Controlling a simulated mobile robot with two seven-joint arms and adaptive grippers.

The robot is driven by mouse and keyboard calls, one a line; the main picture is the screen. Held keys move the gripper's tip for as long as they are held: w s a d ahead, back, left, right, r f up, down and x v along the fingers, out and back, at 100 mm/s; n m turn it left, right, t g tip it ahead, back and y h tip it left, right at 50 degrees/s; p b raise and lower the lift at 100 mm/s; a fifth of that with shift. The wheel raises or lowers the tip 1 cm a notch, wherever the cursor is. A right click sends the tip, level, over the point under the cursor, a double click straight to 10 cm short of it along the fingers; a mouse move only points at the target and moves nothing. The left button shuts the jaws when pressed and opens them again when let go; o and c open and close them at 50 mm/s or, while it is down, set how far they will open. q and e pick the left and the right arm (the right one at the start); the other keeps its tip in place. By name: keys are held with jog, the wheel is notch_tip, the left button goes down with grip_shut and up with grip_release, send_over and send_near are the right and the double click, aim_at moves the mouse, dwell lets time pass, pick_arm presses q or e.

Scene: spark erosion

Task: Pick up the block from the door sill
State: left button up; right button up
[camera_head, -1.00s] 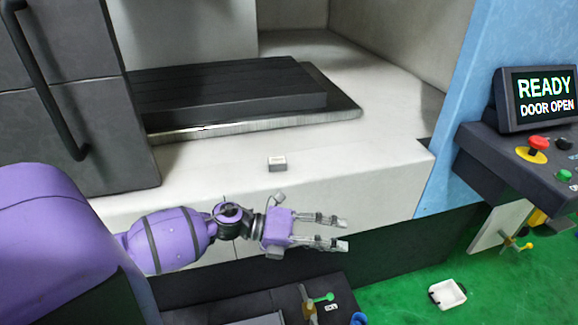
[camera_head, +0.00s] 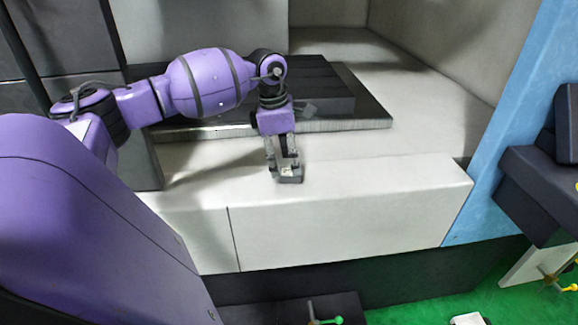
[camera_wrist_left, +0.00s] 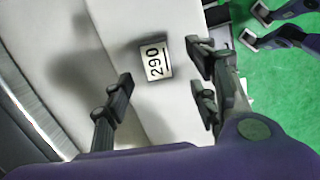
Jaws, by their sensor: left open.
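In the head view the block (camera_head: 288,179) is partly hidden by the fingers. My left gripper (camera_head: 284,172) points down at the sill from above. In the left wrist view my left gripper (camera_wrist_left: 165,82) is open, with one finger left of the block and two finger parts to its right. The gap on both sides of the block shows; it is not gripped. My right gripper is not seen in the head view.
Behind the sill is a dark slotted machine table (camera_head: 325,88). A dark door panel (camera_head: 60,80) stands at the left. A blue machine side (camera_head: 500,130) and a dark control console (camera_head: 540,190) are at the right. The sill right of the gripper is clear.

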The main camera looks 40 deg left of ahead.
aim_at(290, 171)
pick_arm(q)
jog(key=f, duration=0.2)
jog(key=w, duration=0.1)
jog(key=shift+d+f, duration=0.3)
jog(key=shift+f, duration=0.55)
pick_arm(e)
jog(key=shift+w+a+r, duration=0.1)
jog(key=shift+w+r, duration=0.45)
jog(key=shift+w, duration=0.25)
pick_arm(q)
jog(key=c, duration=0.9)
jog(key=shift+w+r, duration=0.1)
grip_shut()
